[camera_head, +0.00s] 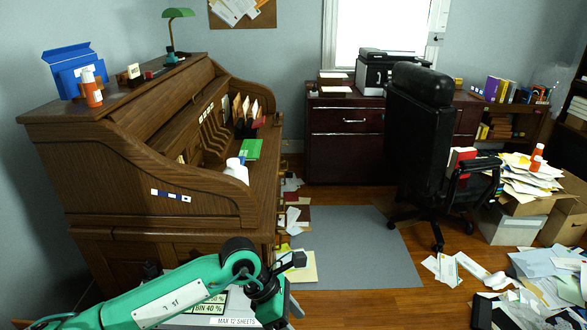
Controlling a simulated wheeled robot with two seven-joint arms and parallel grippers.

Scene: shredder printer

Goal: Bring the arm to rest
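My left arm comes in from the lower left in green and black. Its dark gripper (290,262) is at the lower middle, in front of the roll-top desk's right front corner. The gripper is small and dark here, so I cannot tell whether its fingers are open or shut, and I see nothing clearly held in it. My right arm and gripper are not in view.
Below my arm is a grey shredder (232,322), its labels reading "BIN 40 %" and "MAX 12 SHEETS". The wooden roll-top desk (110,185) stands close on the left. A black office chair (420,120) and scattered papers (540,285) are right.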

